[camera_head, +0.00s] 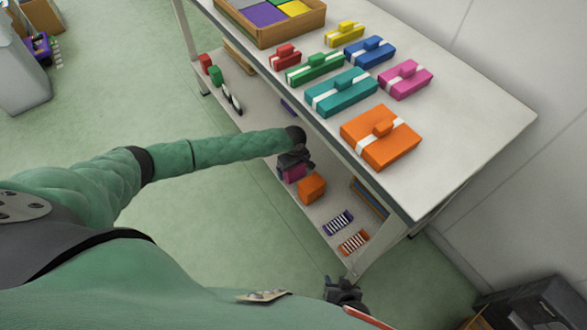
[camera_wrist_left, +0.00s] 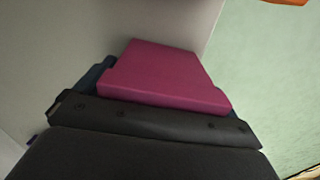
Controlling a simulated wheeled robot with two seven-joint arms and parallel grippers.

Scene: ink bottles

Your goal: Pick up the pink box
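A magenta-pink box (camera_head: 293,174) is at the lower shelf, right at my left gripper (camera_head: 292,161), which partly covers it. In the left wrist view the same box (camera_wrist_left: 165,77) fills the middle, just beyond the dark gripper body (camera_wrist_left: 150,120). Its near side is hidden there, and I cannot tell whether the fingers are closed on it. Another pink box (camera_head: 404,82) with a white band lies on the table top, away from both grippers. My right gripper (camera_head: 344,291) is low at the bottom of the head view, apart from the shelf; its opening is unclear.
An orange box (camera_head: 312,188) stands on the shelf close beside the magenta one. Striped items (camera_head: 339,222) lie further along. The table edge (camera_head: 345,160) overhangs the shelf. Several banded boxes, including an orange one (camera_head: 381,140), sit on top.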

